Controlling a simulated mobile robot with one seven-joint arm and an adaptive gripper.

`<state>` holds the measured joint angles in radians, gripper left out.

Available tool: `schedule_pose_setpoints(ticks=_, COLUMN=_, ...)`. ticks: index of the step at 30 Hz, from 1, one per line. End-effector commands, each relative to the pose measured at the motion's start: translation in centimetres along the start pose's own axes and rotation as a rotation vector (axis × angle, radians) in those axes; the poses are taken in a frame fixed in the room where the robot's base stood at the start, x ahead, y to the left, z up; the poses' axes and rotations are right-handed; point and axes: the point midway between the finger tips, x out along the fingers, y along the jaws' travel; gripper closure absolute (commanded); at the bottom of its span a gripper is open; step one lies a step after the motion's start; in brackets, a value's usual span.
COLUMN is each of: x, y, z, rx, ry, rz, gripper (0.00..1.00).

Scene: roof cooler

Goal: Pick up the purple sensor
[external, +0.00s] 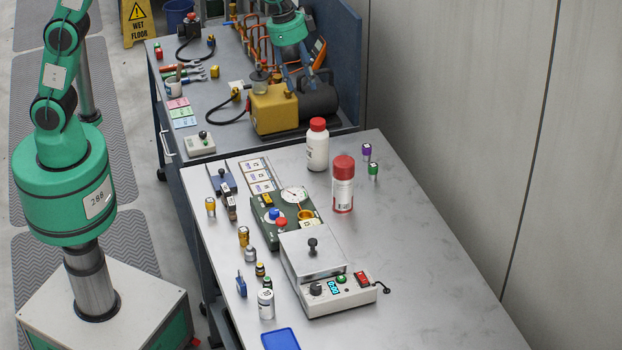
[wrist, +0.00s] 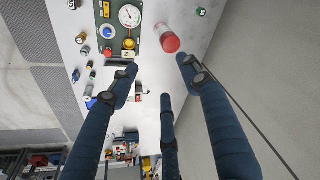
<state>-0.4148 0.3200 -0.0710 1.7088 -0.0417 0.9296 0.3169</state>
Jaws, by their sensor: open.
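The purple sensor (external: 366,149) is a small upright piece at the far right of the near metal table in the external view. A similar green-topped piece (external: 373,168) stands just in front of it; a small green-topped piece also shows in the wrist view (wrist: 200,11). I cannot make out the purple sensor in the wrist view. My gripper (external: 300,82) has blue fingers and appears left of and above the sensor, overlapping the yellow pump in the picture. Its fingers are spread apart and empty in the wrist view (wrist: 160,76).
A red-capped white bottle (external: 317,146) and a red-capped spray can (external: 343,186) stand left of the sensor. A green gauge board (external: 283,222) and a white-based device (external: 338,299) lie nearer. The table's right side is bare. A wall (external: 470,120) rises beyond.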

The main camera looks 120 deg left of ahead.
Motion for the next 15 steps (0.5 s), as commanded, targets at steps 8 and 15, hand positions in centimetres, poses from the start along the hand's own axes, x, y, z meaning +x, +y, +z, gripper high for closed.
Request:
schedule_pose_setpoints(ticks=8, x=5.9, y=-6.2, z=-3.1, rx=-0.020, ry=-0.035, rz=0.001, gripper=0.53)
schedule_pose_setpoints(ticks=15, x=11.4, y=-11.7, z=-4.5, rx=-0.036, ry=-0.063, rz=0.005, gripper=0.53)
